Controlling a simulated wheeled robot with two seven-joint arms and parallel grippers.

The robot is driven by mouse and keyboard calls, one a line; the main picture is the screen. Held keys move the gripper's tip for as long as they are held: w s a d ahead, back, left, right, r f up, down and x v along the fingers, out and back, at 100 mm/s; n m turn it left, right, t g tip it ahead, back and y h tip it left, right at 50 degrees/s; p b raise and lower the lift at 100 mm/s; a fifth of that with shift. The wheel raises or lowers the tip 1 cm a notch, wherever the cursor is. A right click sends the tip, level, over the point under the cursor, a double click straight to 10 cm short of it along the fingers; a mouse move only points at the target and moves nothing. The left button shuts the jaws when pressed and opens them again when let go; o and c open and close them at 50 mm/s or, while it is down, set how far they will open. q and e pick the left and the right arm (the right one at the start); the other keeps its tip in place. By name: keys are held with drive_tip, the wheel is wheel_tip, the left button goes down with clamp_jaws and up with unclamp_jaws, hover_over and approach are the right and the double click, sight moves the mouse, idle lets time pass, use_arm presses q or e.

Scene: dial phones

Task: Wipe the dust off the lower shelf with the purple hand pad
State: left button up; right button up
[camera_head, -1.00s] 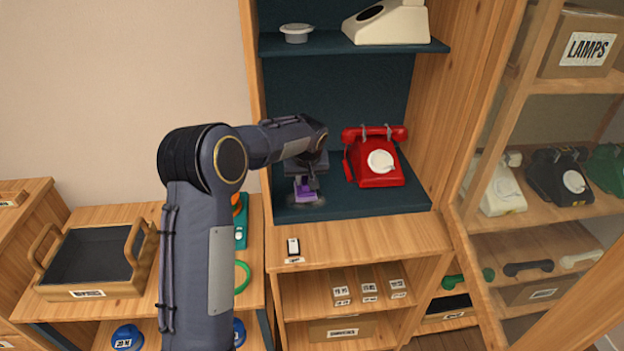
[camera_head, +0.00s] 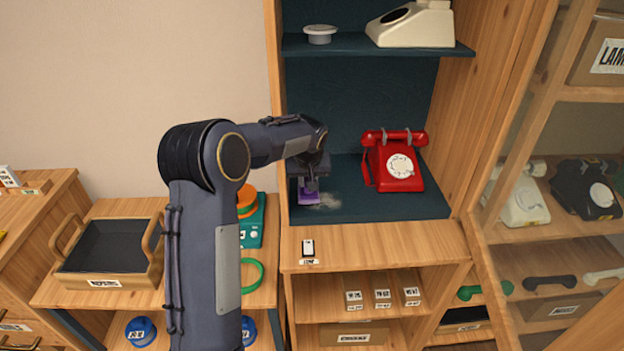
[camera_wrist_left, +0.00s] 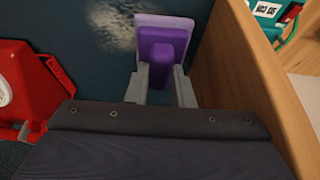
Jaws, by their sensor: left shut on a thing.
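The purple hand pad (camera_head: 309,197) is on the dark lower shelf (camera_head: 385,207), near its left side. My left gripper (camera_head: 310,184) is shut on it from above. In the left wrist view the pad (camera_wrist_left: 164,45) shows between the two grey fingers (camera_wrist_left: 161,85). A pale dust patch (camera_head: 327,201) lies just to the right of the pad; it also shows in the left wrist view (camera_wrist_left: 112,22), beside the pad. A red dial phone (camera_head: 396,162) stands further right on the same shelf, apart from the pad. My right gripper is not in view.
The wooden left side wall (camera_wrist_left: 262,75) is close beside the pad. The upper shelf (camera_head: 345,46) above holds a cream phone (camera_head: 412,25) and a grey dish (camera_head: 320,34). A small labelled switch (camera_head: 308,248) sits on the front ledge. The shelf front is clear.

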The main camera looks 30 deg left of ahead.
use_arm(q)
drive_tip(key=shift+w+d+r, duration=0.1)
drive_tip(key=shift+w+r, duration=0.25)
drive_tip(key=shift+w, duration=0.15)
drive_tip(key=shift+w+d, duration=0.3)
drive_tip(key=shift+d, duration=0.2)
drive_tip(key=shift+w+d+p, duration=0.3)
drive_tip(key=shift+w+d, duration=0.2)
drive_tip(key=shift+d, duration=0.4)
drive_tip(key=shift+w+d+p, duration=0.25)
drive_tip(key=shift+w+d, duration=0.25)
drive_tip(key=shift+d, duration=0.4)
drive_tip(key=d, duration=0.1)
drive_tip(key=w+d, duration=0.1)
drive_tip(key=w+d+p, duration=0.1)
drive_tip(key=shift+r, duration=0.25)
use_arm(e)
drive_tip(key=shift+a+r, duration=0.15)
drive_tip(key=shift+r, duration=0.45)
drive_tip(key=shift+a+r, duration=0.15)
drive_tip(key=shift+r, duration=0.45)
use_arm(q)
drive_tip(key=shift+s, duration=0.1)
